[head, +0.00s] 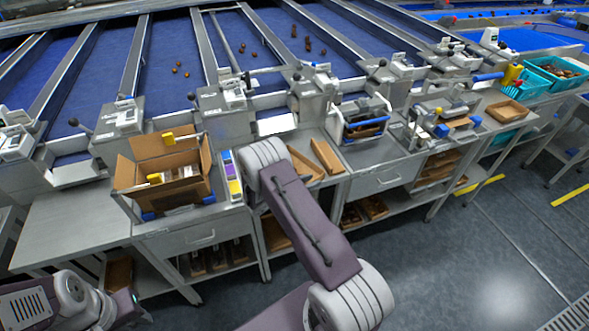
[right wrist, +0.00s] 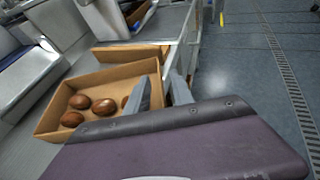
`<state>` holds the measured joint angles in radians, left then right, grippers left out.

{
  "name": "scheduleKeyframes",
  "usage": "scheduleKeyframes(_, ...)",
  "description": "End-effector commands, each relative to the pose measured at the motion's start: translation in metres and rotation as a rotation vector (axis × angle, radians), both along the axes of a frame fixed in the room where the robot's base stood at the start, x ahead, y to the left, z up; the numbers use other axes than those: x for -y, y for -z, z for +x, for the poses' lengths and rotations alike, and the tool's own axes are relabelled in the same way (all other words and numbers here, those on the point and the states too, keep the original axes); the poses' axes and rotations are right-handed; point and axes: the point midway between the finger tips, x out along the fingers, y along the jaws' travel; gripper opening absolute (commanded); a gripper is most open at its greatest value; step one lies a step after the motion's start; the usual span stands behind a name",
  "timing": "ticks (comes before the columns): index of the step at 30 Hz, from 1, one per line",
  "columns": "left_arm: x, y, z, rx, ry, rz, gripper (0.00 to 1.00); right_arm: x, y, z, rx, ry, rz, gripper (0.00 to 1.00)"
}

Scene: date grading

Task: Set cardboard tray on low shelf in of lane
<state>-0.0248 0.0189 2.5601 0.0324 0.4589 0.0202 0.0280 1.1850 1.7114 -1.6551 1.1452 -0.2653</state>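In the right wrist view, an open cardboard tray (right wrist: 68,92) holds several brown dates and sits on the steel bench top. My right gripper (right wrist: 160,82) has its two fingers apart, one on each side of the tray's near right wall; I cannot tell whether they touch it. In the head view, cardboard trays (head: 326,156) lie on the bench just right of my right arm, whose wrist hides the gripper. The low shelf (head: 345,232) runs under the bench, with brown trays on it. My left arm shows at lower left, without a clear view of its gripper.
A larger cardboard box (head: 190,186) with flaps open stands on the bench left of my right arm. A metal device (head: 362,120) stands to the right. Blue sorting lanes (head: 180,50) run behind. Teal crates (head: 540,80) are at far right.

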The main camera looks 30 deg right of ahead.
Motion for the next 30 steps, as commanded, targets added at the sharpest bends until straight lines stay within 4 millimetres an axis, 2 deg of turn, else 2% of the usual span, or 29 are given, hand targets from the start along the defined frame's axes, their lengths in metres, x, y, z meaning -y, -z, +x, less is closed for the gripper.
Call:
scheduleKeyframes(4, 0.0, -0.004, 0.0, 0.0, 0.0, 0.0, 0.36, 0.018, 0.007, 0.002, -0.001, 0.001, 0.001, 0.28)
scheduleKeyframes(11, 0.0, -0.004, 0.0, 0.0, 0.0, 0.0, 0.36, 0.019, 0.008, 0.003, 0.0, -0.001, 0.001, 0.28)
scheduleKeyframes(14, 0.0, -0.004, 0.0, 0.0, 0.0, 0.0, 0.36, 0.019, 0.008, 0.003, 0.0, -0.001, 0.001, 0.0)
scheduleKeyframes(30, 0.0, -0.004, 0.0, 0.0, 0.0, 0.0, 0.36, 0.019, 0.008, 0.003, 0.0, 0.0, 0.002, 0.0)
